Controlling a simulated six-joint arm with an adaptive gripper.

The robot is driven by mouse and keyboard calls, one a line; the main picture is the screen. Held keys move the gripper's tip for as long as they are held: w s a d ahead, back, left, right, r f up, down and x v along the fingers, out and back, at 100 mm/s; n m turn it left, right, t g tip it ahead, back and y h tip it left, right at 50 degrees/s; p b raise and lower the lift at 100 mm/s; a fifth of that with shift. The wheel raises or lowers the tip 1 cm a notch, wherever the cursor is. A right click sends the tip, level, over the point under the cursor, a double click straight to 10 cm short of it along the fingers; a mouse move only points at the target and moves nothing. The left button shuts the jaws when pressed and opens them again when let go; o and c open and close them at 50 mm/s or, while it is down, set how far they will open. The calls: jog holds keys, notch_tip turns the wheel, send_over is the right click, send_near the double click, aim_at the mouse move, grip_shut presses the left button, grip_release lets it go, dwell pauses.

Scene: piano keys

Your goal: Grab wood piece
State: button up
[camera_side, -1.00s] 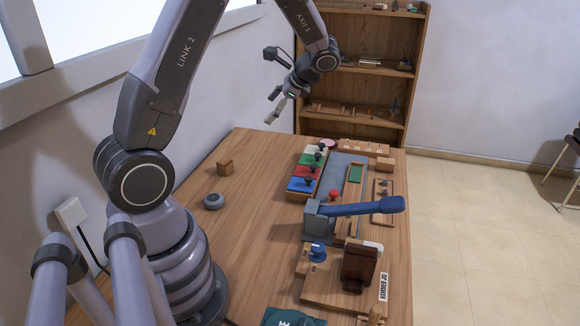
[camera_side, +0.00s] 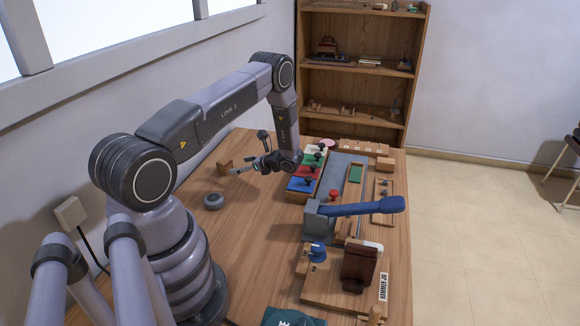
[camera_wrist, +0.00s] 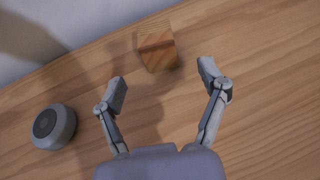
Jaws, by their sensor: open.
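The wood piece (camera_side: 224,167) is a small brown block standing on the table near its left edge in the side view. In the wrist view the wood piece (camera_wrist: 157,46) shows at the top, just beyond and roughly between my fingertips. My gripper (camera_wrist: 162,82) is open and empty, with its two fingers spread wide. In the side view my gripper (camera_side: 245,164) is low over the table, to the right of the block and pointing left at it. I see a gap between the fingers and the block.
A round grey knob (camera_side: 213,201) sits on the table in front of the block; it also shows in the wrist view (camera_wrist: 53,127). A box with coloured panels (camera_side: 306,174) stands behind the gripper to the right. A blue lever (camera_side: 350,210) and wooden fixtures fill the right side.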

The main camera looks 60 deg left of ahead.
aim_at(229, 166)
jog(key=shift+x, duration=3.6)
jog(key=shift+r, duration=0.1)
jog(key=c, duration=1.1)
